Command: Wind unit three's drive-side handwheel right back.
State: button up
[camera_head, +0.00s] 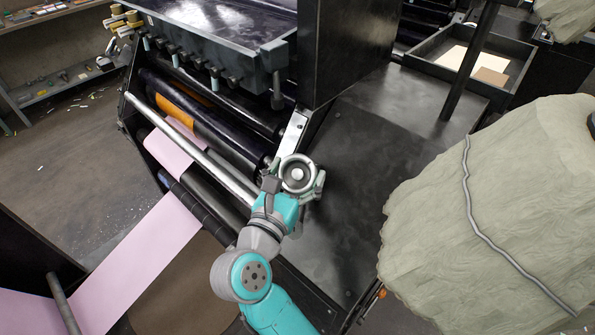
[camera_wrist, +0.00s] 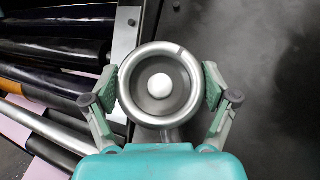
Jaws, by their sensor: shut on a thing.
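The handwheel (camera_wrist: 159,53) is a round grey metal ring with a pale hub in its middle. It also shows in the head view (camera_head: 299,162), at the end of a metal bracket beside the rollers. A dark mark crosses its rim at the upper right in the wrist view. My gripper (camera_wrist: 159,88) is shut on the handwheel, one finger at each side of the rim. In the head view my gripper (camera_head: 297,182) reaches the wheel from below. No unit number is readable.
Dark rollers (camera_wrist: 55,58) and a bright metal bar (camera_head: 200,150) lie left of the wheel. A pink web (camera_head: 135,262) runs below them. A black plate (camera_head: 375,190) lies to the right, with a large covered bundle (camera_head: 495,210) beyond. An open tray (camera_head: 440,40) holds sheets.

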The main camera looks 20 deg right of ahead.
jog(key=n+t+y, duration=0.1)
jog(key=n+y, duration=0.1)
jog(key=n, duration=0.1)
jog(key=n+t+y, duration=0.1)
jog(key=n+y, duration=0.1)
jog(key=n, duration=0.1)
jog(key=shift+t, duration=0.4)
jog(key=shift+n+t+y, duration=0.4)
jog(key=shift+n+y, duration=1.4)
jog(key=shift+n, duration=0.4)
jog(key=shift+a+n, duration=0.1)
jog(key=shift+n, duration=0.2)
jog(key=o, duration=1)
jog(key=shift+c, duration=0.2)
jog(key=shift+m, duration=0.4)
